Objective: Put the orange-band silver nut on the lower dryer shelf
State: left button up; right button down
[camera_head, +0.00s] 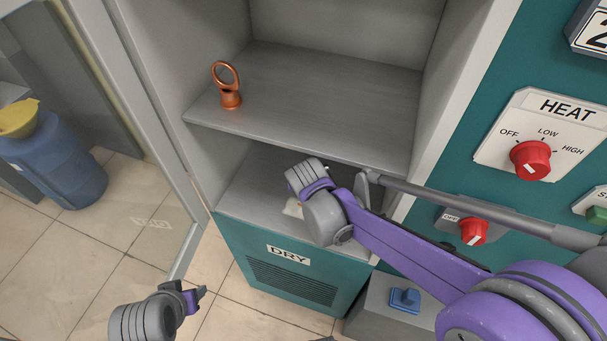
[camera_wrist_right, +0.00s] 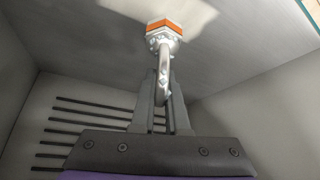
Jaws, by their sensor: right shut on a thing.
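The silver nut with an orange band (camera_wrist_right: 164,36) shows at the top of the right wrist view. My right gripper (camera_wrist_right: 162,98) is shut on its ring-shaped end. In the head view my right gripper (camera_head: 300,204) is inside the lower dryer compartment, and a small pale part of the nut (camera_head: 293,209) shows beside it. The lower dryer shelf (camera_head: 245,196) lies under the gripper. I cannot tell whether the nut touches the shelf. My left gripper (camera_head: 203,291) is low at the left, outside the dryer; its jaw opening is unclear.
A copper-coloured ring piece (camera_head: 230,88) stands on the upper shelf (camera_head: 310,95), whose front edge is above my right gripper. The glass door (camera_head: 130,110) stands open at the left. The control panel (camera_head: 480,190) is at the right. A blue drum (camera_head: 55,160) stands beyond the door.

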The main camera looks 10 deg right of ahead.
jog(key=w, duration=0.2)
jog(key=w+d, duration=0.1)
jog(key=w, duration=0.1)
jog(key=shift+w, duration=0.1)
jog(key=shift+a+f, duration=0.1)
jog(key=shift+f, duration=0.5)
jog(key=shift+s+f, duration=0.15)
jog(key=shift+s, duration=0.05)
jog(key=shift+f, duration=0.2)
jog(key=c, duration=0.9)
grip_release()
jog(key=shift+r, duration=0.15)
